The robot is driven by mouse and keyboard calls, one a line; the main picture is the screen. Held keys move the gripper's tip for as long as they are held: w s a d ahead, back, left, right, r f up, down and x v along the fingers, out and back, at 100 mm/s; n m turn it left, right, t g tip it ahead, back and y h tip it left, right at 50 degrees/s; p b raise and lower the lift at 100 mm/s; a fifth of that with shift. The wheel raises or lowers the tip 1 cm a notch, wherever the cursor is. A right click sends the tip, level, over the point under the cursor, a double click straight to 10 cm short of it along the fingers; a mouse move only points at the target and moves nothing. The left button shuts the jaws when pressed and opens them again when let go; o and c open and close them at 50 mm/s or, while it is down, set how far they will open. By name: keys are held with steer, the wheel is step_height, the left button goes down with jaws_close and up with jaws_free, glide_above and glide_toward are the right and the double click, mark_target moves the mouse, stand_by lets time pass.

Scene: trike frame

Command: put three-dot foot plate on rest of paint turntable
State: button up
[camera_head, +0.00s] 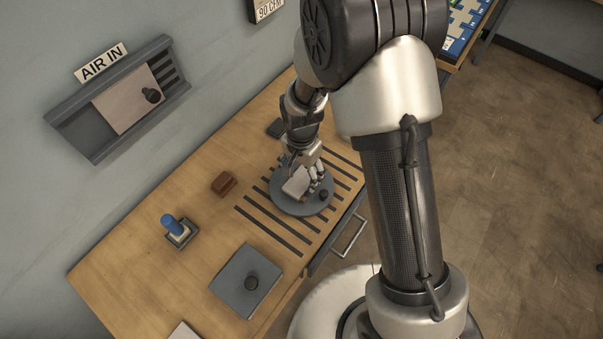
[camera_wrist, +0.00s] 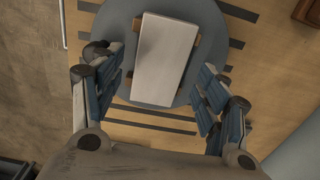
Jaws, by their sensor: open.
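The paint turntable (camera_head: 288,208) is a round grey disc on the wooden bench, with a dark knob at its edge. It also shows in the wrist view (camera_wrist: 120,25). A pale rectangular plate (camera_wrist: 165,58) lies over the disc, with brown pieces of the rest (camera_wrist: 194,43) showing at its sides. The plate also shows in the head view (camera_head: 295,185). No dots can be made out on it. My gripper (camera_wrist: 162,88) is open, with its fingers on either side of the plate's near end and gaps between. In the head view my gripper (camera_head: 303,173) is low over the turntable.
Dark slats (camera_head: 272,231) run across the bench around the turntable. A brown block (camera_head: 224,183), a blue-handled item (camera_head: 175,228) and a grey square plate with a black knob (camera_head: 246,281) stand to the left. The AIR IN wall box (camera_head: 120,98) is partly covered by a panel.

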step_height(320, 180, up, 11)
steer(key=p, duration=0.3)
step_height(320, 180, up, 10)
steer(key=n+t, duration=0.1)
steer(key=n, duration=0.1)
glide_above(301, 179)
steer(key=s+d, duration=0.2)
steer(key=d, duration=0.2)
steer(key=s+d+r+n+t, duration=0.1)
steer(key=s+d+r, duration=0.3)
steer(key=s, duration=0.5)
steer(key=s+d+r+n+t, duration=0.2)
steer(key=s+d+r+n, duration=0.2)
steer(key=s+r, duration=0.4)
steer(key=shift+s+d+n+t, duration=0.3)
steer(key=shift+s+d, duration=0.1)
